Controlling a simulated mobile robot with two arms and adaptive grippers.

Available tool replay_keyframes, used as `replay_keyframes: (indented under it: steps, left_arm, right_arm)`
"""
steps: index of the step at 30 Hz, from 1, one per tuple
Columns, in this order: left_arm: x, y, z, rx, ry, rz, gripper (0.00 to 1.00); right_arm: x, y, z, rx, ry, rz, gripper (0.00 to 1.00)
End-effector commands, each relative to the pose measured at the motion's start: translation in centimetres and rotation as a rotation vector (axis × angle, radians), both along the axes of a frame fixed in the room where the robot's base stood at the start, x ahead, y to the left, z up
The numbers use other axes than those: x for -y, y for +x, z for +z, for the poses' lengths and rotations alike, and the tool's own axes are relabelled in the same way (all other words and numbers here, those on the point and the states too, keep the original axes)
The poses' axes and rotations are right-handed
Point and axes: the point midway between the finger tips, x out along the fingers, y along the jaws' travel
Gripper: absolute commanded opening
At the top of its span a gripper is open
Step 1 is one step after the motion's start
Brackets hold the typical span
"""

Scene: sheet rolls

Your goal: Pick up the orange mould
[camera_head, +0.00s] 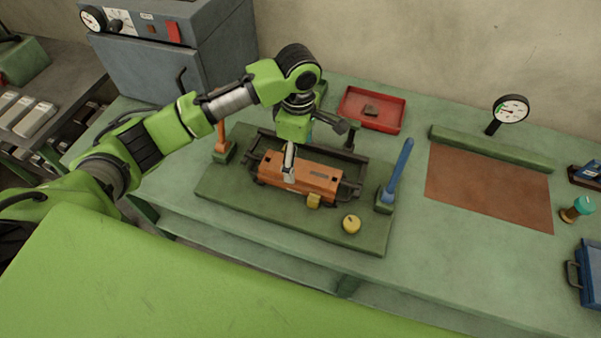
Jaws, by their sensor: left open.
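The orange mould (318,181) is a long orange block with dark end fittings and a yellow piece on its front side. It sits in a dark frame (350,156) on a green base plate (222,191) on the bench. My left arm comes in from the left, and my left gripper (290,172) points down over the mould's left half. A pale finger shows against the mould's top; I cannot tell whether it touches. The gripper is open, and its far finger is mostly hidden. My right gripper is not in view.
A blue upright handle (399,168) stands right of the mould, and an orange handle (221,137) stands left. A yellow knob (351,224) is in front. A red tray (371,110) lies behind. A brown sheet (487,187) and a gauge (511,110) are at right.

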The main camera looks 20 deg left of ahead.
Motion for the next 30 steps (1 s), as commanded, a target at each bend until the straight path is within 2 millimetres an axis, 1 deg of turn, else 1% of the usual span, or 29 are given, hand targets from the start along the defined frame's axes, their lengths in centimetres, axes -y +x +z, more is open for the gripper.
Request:
replay_keyframes:
  steps: [1,3,8,11,15,18,21,27,28,29,30]
  left_arm:
    - [0.0,0.0,-0.8,-0.003,0.001,0.001,0.81]
    - [0.0,0.0,-1.7,-0.001,0.001,0.002,0.81]
    - [0.0,0.1,-2.7,0.0,0.001,0.0,0.81]
    - [0.0,0.1,-3.6,-0.002,0.002,0.0,0.81]
    - [0.1,0.4,-5.7,-0.001,0.002,0.0,0.81]
    - [0.1,0.4,-7.1,0.0,0.001,0.0,0.81]
    - [0.1,0.4,-7.7,0.001,0.001,0.0,0.81]
    - [0.1,0.4,-7.9,0.002,0.001,-0.001,0.81]
    - [0.1,0.4,-7.8,0.002,0.001,-0.001,0.78]
    - [0.1,0.4,-7.8,0.002,0.0,-0.001,0.7]
    - [0.1,0.4,-7.8,0.002,0.0,-0.001,0.6]
  right_arm:
    - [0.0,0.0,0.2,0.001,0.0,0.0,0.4]
    - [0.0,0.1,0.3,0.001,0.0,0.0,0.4]
    - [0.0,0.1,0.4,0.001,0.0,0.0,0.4]
    - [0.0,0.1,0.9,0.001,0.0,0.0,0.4]
    - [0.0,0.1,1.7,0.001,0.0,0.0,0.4]
    - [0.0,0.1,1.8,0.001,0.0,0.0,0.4]
    - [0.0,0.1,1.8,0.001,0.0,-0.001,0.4]
    - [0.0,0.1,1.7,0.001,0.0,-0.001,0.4]
    - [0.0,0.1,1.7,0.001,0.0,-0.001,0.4]
    - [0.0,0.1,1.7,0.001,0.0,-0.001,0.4]
    - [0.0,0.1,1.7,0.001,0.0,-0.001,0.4]
